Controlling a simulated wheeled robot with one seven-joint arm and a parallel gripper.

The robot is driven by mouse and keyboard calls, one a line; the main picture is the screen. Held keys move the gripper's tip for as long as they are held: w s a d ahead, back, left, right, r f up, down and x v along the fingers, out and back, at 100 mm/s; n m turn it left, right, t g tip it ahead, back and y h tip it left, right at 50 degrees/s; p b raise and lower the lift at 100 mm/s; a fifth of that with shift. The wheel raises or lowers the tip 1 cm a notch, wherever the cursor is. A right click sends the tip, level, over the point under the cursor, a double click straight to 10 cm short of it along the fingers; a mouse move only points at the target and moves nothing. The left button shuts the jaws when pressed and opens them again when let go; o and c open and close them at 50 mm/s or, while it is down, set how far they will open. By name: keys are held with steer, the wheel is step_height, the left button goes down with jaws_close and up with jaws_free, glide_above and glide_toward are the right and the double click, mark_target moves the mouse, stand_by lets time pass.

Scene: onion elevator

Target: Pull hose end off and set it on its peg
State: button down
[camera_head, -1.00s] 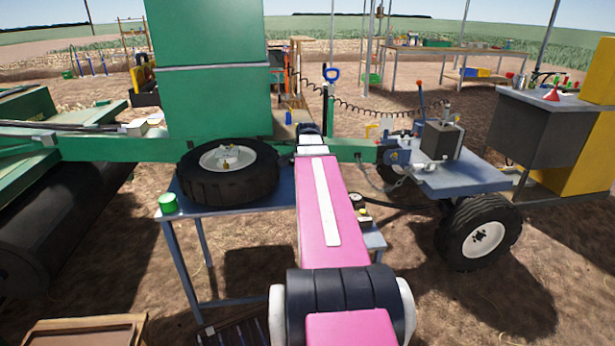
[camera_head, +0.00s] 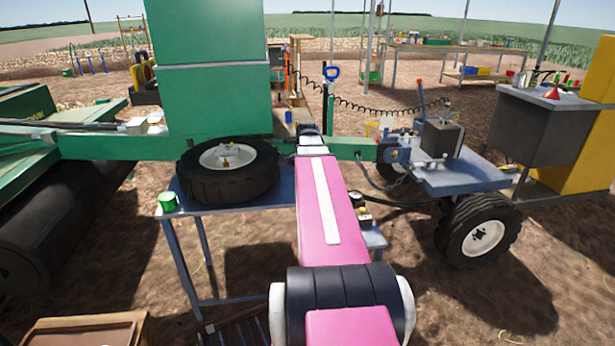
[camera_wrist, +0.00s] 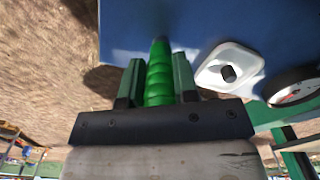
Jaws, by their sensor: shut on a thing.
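In the wrist view, my gripper (camera_wrist: 157,72) has its two green fingers closed on the sides of a green ribbed grip (camera_wrist: 159,85), which looks like the hose end. Its far end points at a blue surface (camera_wrist: 135,25); whether it touches that surface I cannot tell. In the head view, my pink arm hides the gripper and the grip. A black hose (camera_head: 400,205) runs between the small blue bench and the blue trailer; its link to the grip is hidden. I cannot pick out the peg.
A white dish with a dark knob (camera_wrist: 229,73) and a round dial-like thing (camera_wrist: 293,88) lie close right of the fingers. In the head view, a tyre (camera_head: 228,170) and green can (camera_head: 168,202) rest on the blue bench (camera_head: 205,208). The trailer (camera_head: 465,178) stands right.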

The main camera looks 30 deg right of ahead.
steer(key=shift+f, duration=0.1)
steer(key=shift+c, duration=2.1)
jaws_free()
steer(key=shift+r, duration=3.5)
